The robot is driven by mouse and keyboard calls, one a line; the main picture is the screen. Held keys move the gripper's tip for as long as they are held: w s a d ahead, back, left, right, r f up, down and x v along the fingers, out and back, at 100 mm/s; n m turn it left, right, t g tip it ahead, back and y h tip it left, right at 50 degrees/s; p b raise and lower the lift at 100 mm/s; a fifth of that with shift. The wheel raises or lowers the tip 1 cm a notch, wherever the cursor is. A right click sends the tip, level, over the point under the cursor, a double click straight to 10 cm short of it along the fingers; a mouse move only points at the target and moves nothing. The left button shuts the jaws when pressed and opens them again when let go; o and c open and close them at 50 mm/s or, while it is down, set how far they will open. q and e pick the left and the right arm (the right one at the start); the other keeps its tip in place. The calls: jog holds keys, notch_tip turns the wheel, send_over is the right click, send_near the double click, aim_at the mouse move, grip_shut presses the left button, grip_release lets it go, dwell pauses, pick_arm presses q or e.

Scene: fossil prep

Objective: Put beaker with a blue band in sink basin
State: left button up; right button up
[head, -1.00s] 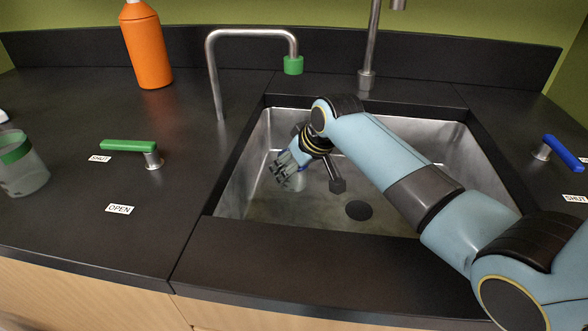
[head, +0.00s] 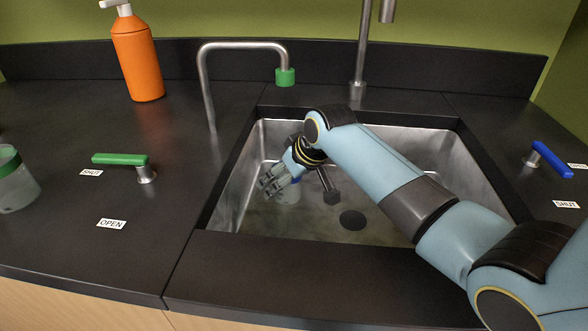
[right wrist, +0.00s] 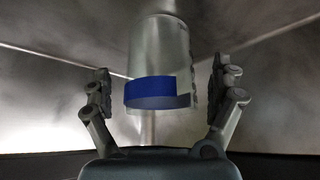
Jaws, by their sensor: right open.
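The beaker with a blue band (right wrist: 150,95) stands between the spread fingers of my right gripper (right wrist: 160,95) in the right wrist view, with a gap on each side. In the head view the beaker (head: 288,194) is inside the sink basin (head: 420,150), on its floor at the left, mostly hidden by my gripper. My right gripper (head: 276,180) is open there and reaches down into the basin from the right. My left gripper is not in view.
A beaker with a green band (head: 15,185) stands at the left edge. A green-tipped spout (head: 285,76) and a steel tap (head: 358,80) rise behind the sink. A green lever (head: 120,159), a blue lever (head: 552,158) and an orange bottle (head: 137,60) are on the counter.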

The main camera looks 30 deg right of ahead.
jog(key=a+p+v, duration=0.1)
jog(key=p+v, duration=0.1)
jog(key=v, duration=0.9)
jog(key=shift+d+r, duration=0.25)
jog(key=shift+d, duration=0.25)
jog(key=shift+s, duration=0.1)
